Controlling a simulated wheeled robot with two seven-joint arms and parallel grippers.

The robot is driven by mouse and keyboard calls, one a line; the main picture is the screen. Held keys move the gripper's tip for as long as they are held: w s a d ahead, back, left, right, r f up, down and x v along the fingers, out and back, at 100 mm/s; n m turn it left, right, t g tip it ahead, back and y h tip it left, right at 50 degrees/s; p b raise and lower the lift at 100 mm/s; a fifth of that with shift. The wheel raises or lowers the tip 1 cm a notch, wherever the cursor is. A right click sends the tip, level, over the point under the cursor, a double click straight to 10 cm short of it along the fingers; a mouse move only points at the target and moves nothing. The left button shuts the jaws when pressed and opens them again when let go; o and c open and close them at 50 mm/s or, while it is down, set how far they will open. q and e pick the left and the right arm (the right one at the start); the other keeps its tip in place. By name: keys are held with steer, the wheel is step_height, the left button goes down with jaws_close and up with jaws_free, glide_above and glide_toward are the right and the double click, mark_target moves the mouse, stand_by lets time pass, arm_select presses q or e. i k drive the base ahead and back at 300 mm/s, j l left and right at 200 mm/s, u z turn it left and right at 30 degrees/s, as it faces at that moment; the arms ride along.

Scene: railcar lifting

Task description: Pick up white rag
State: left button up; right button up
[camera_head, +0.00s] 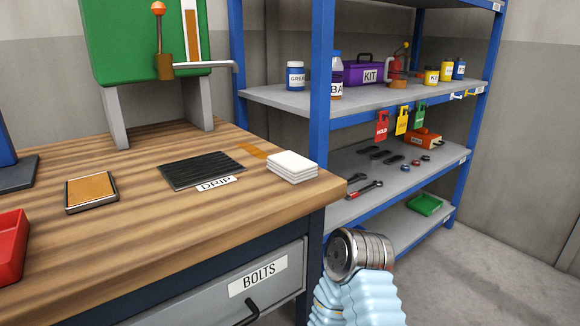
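The white rag (292,167) is a neat folded stack lying flat on the wooden workbench top (225,222), near its right corner. Nothing touches it from above. Part of my arm, with a light blue ribbed sleeve and a round metal end, comes in from the bottom, below and to the right of the rag and apart from it. No gripper fingers show on it. My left gripper is not in view, and neither are the fingers of my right gripper.
A black ribbed mat (202,170) with a DRIP label lies left of the rag. An orange-topped pad (91,192) and a red tray (10,246) are farther left. A BOLTS drawer (262,281) is below. A blue-framed shelf (322,100) stands close behind the bench's right side.

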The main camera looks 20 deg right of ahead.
mark_target(291, 167)
steer(key=k, duration=1)
